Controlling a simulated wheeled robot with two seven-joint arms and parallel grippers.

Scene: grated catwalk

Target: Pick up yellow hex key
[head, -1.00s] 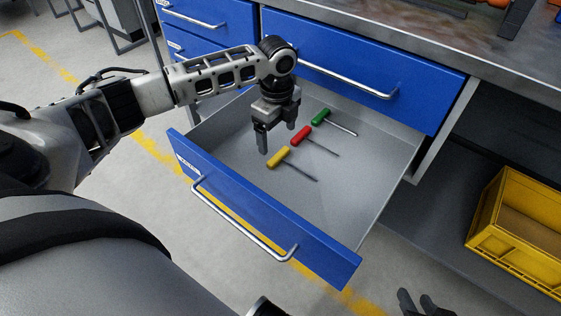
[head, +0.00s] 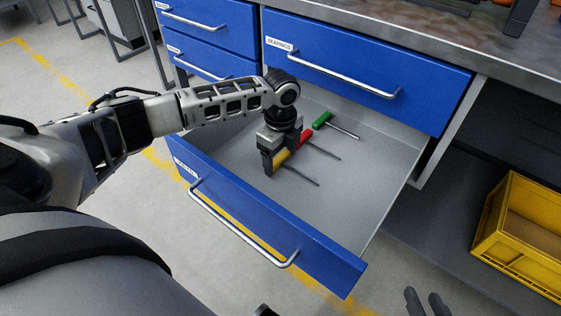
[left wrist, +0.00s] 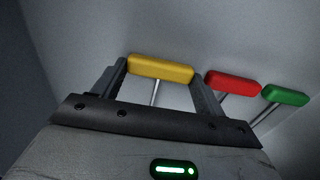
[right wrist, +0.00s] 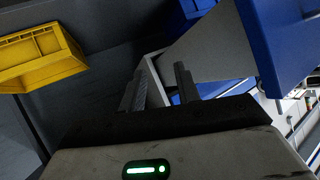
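The yellow hex key (head: 283,157) lies in the open blue drawer, its thin shaft pointing right. My left gripper (head: 283,166) is down in the drawer at the yellow handle and partly hides it. In the left wrist view the yellow handle (left wrist: 160,68) lies across between the tips of the open left fingers (left wrist: 160,85); a gap shows between them, and I cannot tell if either touches the handle. My right gripper (right wrist: 160,88) is open and empty, outside the drawer; its fingertips show at the bottom right of the head view (head: 428,302).
A red hex key (head: 306,136) lies close beside the left gripper, and a green one (head: 322,120) beyond it. The drawer's front wall (head: 250,215) stands near the gripper. The drawer's right part is clear. A yellow crate (head: 520,235) sits on the shelf at right.

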